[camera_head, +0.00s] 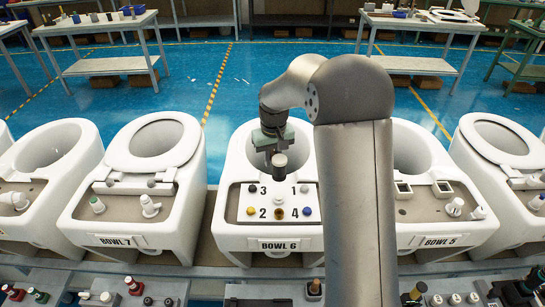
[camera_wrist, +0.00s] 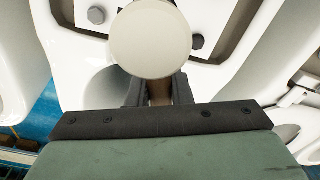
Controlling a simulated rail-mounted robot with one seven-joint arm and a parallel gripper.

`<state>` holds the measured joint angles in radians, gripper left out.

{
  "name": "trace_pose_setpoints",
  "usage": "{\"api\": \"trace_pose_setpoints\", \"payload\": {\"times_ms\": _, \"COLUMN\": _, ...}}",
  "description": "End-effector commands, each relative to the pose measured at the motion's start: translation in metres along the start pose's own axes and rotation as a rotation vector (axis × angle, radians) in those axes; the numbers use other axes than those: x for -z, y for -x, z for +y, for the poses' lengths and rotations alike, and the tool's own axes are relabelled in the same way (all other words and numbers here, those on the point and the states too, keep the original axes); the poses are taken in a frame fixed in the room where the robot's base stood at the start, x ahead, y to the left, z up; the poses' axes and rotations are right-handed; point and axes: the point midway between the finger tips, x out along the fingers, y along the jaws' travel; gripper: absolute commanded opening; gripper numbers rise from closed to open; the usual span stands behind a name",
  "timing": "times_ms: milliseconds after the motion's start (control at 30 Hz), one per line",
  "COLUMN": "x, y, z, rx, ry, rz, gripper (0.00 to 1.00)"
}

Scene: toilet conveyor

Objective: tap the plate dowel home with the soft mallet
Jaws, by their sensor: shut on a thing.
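My gripper (camera_head: 268,142) is over the front of the Bowl 6 toilet (camera_head: 233,200) in the head view. It is shut on the soft mallet (camera_head: 279,160). In the wrist view the mallet's round cream face (camera_wrist: 150,38) fills the top middle, and its brown handle sits between the dark fingers (camera_wrist: 160,92). The mallet head is above the light plate (camera_head: 279,222) marked 3, 1, 2 and 4. A yellow peg (camera_head: 251,211) and a blue peg (camera_head: 308,211) stand at the plate's sides. I cannot tell which small part is the plate dowel; the mallet head hides part of the wrist view.
The Bowl 7 toilet (camera_head: 155,150) stands left and the Bowl 5 toilet (camera_head: 440,225) right, with fittings on their decks. Several small tools and parts line the front rail, including a red-handled part (camera_head: 133,285). Workbenches (camera_head: 105,64) stand behind on the blue floor.

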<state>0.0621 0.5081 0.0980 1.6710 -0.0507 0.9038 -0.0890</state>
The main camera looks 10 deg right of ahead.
Motion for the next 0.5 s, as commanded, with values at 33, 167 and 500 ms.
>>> {"api": "trace_pose_setpoints", "payload": {"times_ms": 33, "x": 0.0, "y": -0.005, "z": 0.0, "rx": 0.0, "ry": 0.0, "rz": 0.001, "gripper": 0.0}}
{"api": "trace_pose_setpoints", "payload": {"times_ms": 167, "x": -0.001, "y": -0.015, "z": 0.0, "rx": 0.0, "ry": 0.0, "rz": 0.0, "gripper": 0.0}}
{"api": "trace_pose_setpoints", "payload": {"times_ms": 500, "x": -0.001, "y": -0.022, "z": 0.0, "rx": 0.0, "ry": 0.0, "rz": 0.001, "gripper": 0.0}}
